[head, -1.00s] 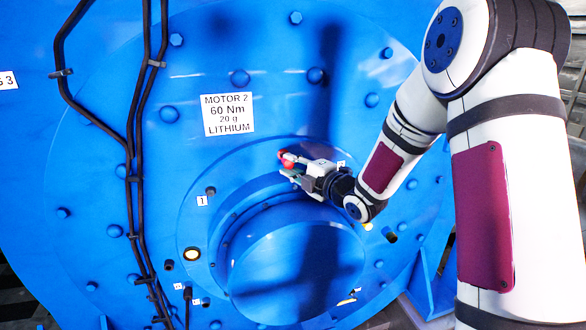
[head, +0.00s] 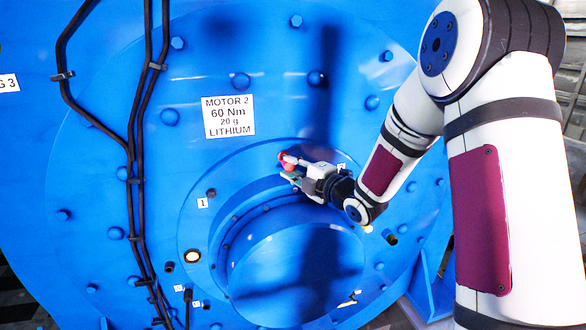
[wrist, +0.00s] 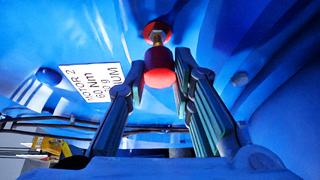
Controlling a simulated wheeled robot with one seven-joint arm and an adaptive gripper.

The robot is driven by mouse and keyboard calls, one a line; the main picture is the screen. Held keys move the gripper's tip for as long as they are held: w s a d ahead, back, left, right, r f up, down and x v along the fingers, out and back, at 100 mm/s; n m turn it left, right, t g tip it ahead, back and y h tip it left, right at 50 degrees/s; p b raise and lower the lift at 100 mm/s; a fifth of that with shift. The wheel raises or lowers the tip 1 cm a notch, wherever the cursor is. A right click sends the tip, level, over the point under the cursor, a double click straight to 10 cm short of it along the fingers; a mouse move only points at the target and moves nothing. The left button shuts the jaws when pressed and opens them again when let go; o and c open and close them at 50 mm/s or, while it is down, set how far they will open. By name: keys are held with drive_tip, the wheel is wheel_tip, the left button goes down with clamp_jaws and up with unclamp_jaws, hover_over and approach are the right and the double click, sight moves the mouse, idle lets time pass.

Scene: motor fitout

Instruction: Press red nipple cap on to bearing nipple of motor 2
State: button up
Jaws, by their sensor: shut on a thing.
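My gripper (head: 289,165) is at the upper rim of the raised ring on the blue face of motor 2 (head: 100,190). In the wrist view its two fingers (wrist: 160,74) are closed around a round red nipple cap (wrist: 159,76). Just beyond the cap is a small brass-coloured piece (wrist: 157,41), which looks like the bearing nipple, with a darker red round part (wrist: 157,28) behind it. The cap is in line with the brass piece. I cannot tell whether they touch. In the head view the fingertips partly hide the cap and nipple.
The motor 2 label (head: 229,117) is on the face above and left of my gripper. Black cables (head: 137,200) run down the left side. Bolt heads (head: 240,82) stick out around the face. A number 1 tag (head: 203,203) sits lower left.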

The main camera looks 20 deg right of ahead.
drive_tip(key=shift+w+b, duration=0.75)
drive_tip(key=shift+w, duration=0.85)
idle(0.6)
drive_tip(key=o, duration=0.8)
drive_tip(key=v, duration=1.2)
